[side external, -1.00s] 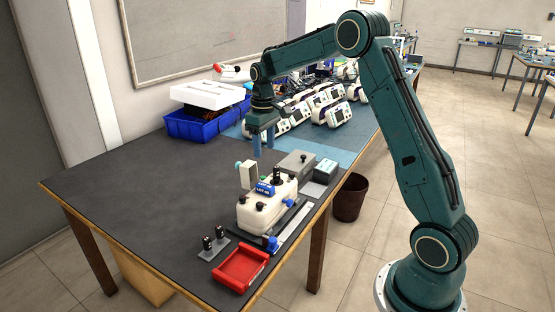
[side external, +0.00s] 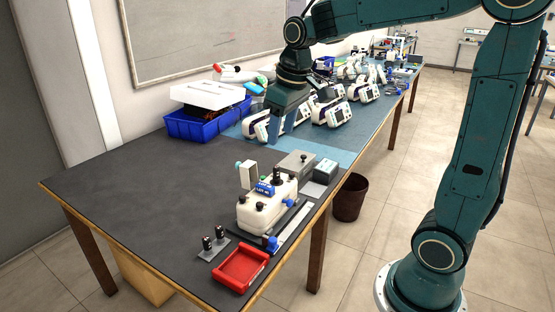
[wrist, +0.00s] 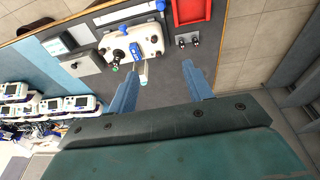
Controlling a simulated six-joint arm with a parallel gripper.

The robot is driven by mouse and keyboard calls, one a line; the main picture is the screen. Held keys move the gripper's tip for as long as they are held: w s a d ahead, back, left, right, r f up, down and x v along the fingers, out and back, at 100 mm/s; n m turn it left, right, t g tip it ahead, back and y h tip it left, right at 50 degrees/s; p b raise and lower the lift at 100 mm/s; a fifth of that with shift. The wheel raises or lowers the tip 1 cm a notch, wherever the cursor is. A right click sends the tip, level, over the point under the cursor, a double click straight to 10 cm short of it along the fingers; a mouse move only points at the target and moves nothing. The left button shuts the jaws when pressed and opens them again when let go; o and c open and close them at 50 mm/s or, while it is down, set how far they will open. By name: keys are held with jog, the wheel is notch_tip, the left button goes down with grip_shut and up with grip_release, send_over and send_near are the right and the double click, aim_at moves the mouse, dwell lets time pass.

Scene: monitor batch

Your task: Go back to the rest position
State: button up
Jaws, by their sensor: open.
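My gripper (side external: 289,122) is raised above the table, near the blue mat and the row of white monitors. In the wrist view my gripper (wrist: 163,85) shows two blue fingers spread apart with nothing between them. The white device with black knobs and a blue label (side external: 267,203) stands on the table in front, apart from my gripper; it also shows at the top of the wrist view (wrist: 119,18).
Several white monitors (side external: 332,112) stand on the blue mat (side external: 342,143) at the back. A blue bin (side external: 190,124) with a white box is at the back left. A red tray (side external: 240,267) lies at the front edge. The table's left part (side external: 130,185) is clear.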

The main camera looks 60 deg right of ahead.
jog(key=s+a+t, duration=0.1)
jog(key=s+a, duration=0.2)
jog(key=s, duration=0.5)
jog(key=s+a+f+t, duration=0.1)
jog(key=s+a, duration=0.3)
jog(key=s, duration=0.5)
jog(key=shift+s+f+t, duration=0.2)
jog(key=shift+s+t, duration=0.05)
jog(key=shift+t, duration=0.25)
